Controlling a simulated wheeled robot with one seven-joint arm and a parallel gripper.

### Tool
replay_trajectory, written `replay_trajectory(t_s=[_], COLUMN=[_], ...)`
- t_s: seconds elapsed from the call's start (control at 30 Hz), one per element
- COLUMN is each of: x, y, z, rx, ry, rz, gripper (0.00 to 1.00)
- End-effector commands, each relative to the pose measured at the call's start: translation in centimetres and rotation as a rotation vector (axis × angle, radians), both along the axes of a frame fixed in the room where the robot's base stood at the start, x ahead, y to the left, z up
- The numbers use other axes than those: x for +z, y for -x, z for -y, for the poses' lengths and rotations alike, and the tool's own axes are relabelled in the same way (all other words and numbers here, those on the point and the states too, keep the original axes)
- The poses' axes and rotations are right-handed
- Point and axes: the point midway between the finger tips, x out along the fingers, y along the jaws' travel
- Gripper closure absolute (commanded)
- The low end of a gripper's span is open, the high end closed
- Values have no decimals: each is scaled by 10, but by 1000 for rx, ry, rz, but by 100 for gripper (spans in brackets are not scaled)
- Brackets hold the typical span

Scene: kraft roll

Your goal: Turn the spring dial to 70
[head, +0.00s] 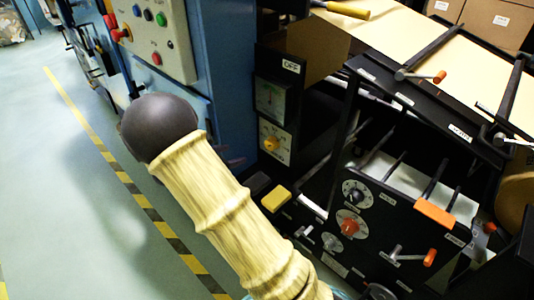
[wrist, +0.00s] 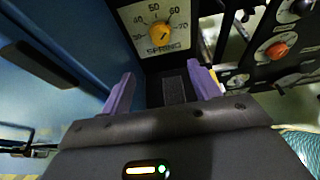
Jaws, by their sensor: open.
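The spring dial has a pale square face with numbers from about 40 to 70 and the word SPRING below. In the wrist view its yellow-orange knob (wrist: 160,36) is at the top middle, and 70 is at its right. I cannot tell which number the knob points at. The dial also shows in the head view, its knob (head: 271,143) on a black panel under a gauge. My gripper (wrist: 162,82) is open, its two purple fingers apart and empty. The knob appears beyond the fingertips, not between them. In the head view I cannot make out the gripper's fingers.
A red knob (head: 350,227) and other dials sit on the black panel to the right, with orange-tipped levers. A yellow block (head: 275,198) lies below the spring dial. A blue cabinet (head: 232,75) stands left of it. The floor at left is open.

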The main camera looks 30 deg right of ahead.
Motion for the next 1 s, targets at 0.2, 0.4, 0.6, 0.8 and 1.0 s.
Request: replay_trajectory(t_s=[0.2, 0.4, 0.6, 0.8, 1.0], x=[2, -3, -15, -28, -42], y=[0, -2, -10, -21, -33], z=[0, 8, 32, 63, 94], rx=[-2, -6, -7, -7, -7], ry=[-2, -2, -3, -3, -4], rz=[1, 0, -1, 0, 1], gripper=[38, 38, 38, 38, 38])
